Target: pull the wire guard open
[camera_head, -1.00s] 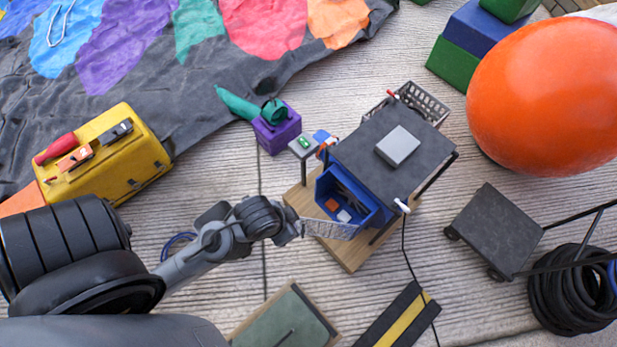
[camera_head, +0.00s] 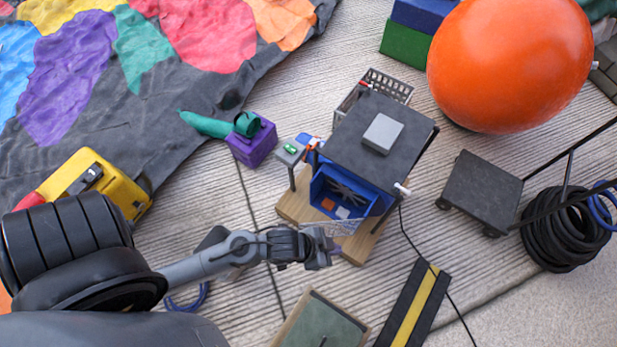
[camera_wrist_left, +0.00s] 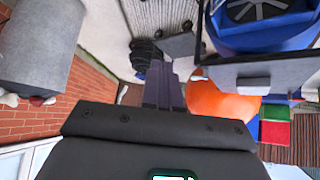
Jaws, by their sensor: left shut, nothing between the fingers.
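The blower has a blue housing (camera_head: 377,205) with a dark fan inside, under a dark flat top. The wire guard (camera_head: 345,227), a pale thin mesh panel, stands out from the housing's lower front edge, so the fan shows uncovered. My left gripper (camera_head: 324,256) is shut and empty, just below the guard in the head view; I cannot tell whether it touches it. In the left wrist view the shut fingers (camera_wrist_left: 163,84) are beside the blue housing (camera_wrist_left: 265,38), and the guard is not clearly made out. My right gripper is not in view.
A small switch post (camera_head: 290,152) and a purple block (camera_head: 253,146) stand left of the blower. A dark cart (camera_head: 482,190) and coiled hose (camera_head: 550,235) lie right. A black cable (camera_head: 418,245) crosses the floor. An orange ball (camera_head: 510,65) is behind.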

